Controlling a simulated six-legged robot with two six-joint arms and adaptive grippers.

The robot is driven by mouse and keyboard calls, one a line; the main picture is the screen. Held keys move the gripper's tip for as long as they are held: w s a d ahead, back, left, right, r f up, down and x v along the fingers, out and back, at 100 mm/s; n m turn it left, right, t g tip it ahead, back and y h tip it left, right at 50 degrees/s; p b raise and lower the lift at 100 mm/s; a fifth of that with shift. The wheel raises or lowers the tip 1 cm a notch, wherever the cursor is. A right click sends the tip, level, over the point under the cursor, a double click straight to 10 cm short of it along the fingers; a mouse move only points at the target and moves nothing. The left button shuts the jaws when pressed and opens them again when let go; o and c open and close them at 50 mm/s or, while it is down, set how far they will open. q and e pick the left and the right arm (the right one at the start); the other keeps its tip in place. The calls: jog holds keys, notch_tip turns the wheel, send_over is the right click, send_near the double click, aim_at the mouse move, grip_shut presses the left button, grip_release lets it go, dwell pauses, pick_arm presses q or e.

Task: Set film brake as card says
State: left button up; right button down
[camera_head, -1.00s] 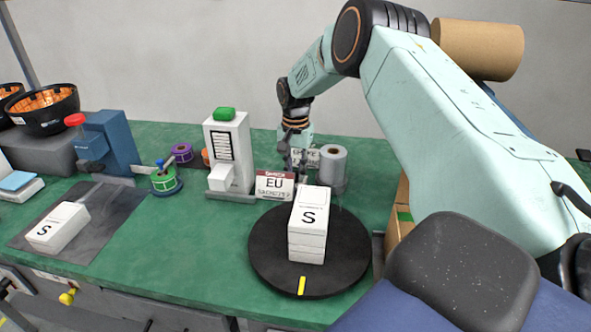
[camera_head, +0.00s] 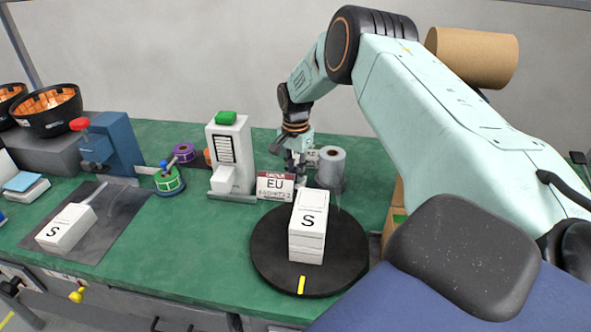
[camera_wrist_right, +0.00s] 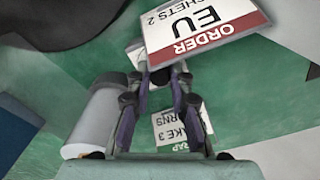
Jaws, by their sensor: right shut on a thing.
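The film roll (camera_head: 331,165) stands upright at the back of the green bench and shows at the left of the right wrist view (camera_wrist_right: 97,122). My right gripper (camera_head: 298,168) is beside its left side, shut on a small dark part that looks like the film brake knob (camera_wrist_right: 160,76); the fingers (camera_wrist_right: 158,85) mostly hide it. A white card (camera_wrist_right: 182,126) below the fingers reads partly "AKE 3", "RNS" and "RAP". The order card (camera_head: 275,186) reads "EU" and stands in front of the gripper. My left gripper is not in view.
A white device with a green top (camera_head: 230,155) is to the left. A blue press (camera_head: 112,143) and another S box (camera_head: 66,228) are farther left.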

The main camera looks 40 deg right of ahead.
aim_at(295, 173)
jog(key=c, duration=1.2)
grip_release()
notch_tip(295, 173, up, 12)
